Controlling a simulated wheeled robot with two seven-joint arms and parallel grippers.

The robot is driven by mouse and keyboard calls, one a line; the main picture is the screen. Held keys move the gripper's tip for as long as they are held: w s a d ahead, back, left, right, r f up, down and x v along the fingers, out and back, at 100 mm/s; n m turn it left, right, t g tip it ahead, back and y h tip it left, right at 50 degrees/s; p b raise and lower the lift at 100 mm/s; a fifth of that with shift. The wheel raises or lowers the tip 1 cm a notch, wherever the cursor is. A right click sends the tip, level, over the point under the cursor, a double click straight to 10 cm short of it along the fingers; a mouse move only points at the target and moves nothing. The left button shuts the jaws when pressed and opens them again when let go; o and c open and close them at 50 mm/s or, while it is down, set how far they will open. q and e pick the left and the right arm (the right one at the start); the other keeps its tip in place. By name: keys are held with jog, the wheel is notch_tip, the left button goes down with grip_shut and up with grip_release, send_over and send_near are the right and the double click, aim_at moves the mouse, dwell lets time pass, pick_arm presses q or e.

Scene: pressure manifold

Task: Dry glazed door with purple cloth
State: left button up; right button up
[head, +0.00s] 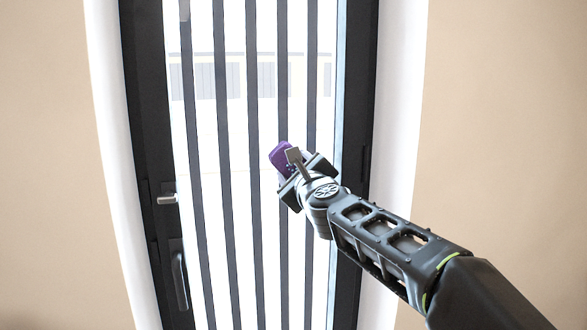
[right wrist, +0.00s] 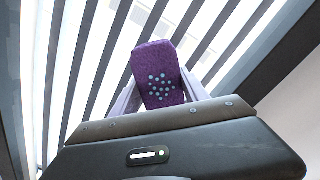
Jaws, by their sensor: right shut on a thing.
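The glazed door (head: 283,60) has a dark frame and dark vertical bars over bright glass, and fills the middle of the head view. The purple cloth (head: 280,158) is a small folded pad; in the right wrist view (right wrist: 158,75) it shows light dots on its face. My right gripper (head: 290,168) is shut on the cloth, with a finger on each side of it. The cloth is in front of the right half of the door; I cannot tell whether it touches the glass or bars. My left gripper is not in view.
A metal latch (head: 167,199) and a dark pull handle (head: 179,280) stick out on the door's left side. White jambs (head: 400,120) and beige walls (head: 505,110) flank the door. The space before the door's left half is clear.

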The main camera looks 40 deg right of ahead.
aim_at(279, 157)
jog(key=shift+r+p, duration=1.05)
jog(key=shift+r, duration=0.35)
jog(key=shift+f, duration=0.1)
jog(key=shift+w+a+p, duration=0.15)
jog(key=shift+w+a, duration=0.2)
jog(key=shift+a, duration=0.2)
jog(key=shift+w+a+p, duration=0.15)
jog(key=shift+w+a, duration=0.15)
jog(key=shift+a, duration=0.2)
jog(key=shift+w+a, duration=0.15)
jog(key=shift+a, duration=0.15)
jog(key=shift+a, duration=0.1)
jog(key=shift+w+a+p, duration=0.15)
jog(key=shift+w+a, duration=0.25)
jog(key=shift+a, duration=0.3)
jog(key=shift+w+a+p, duration=0.15)
jog(key=shift+w+a, duration=0.25)
jog(key=shift+a, duration=0.3)
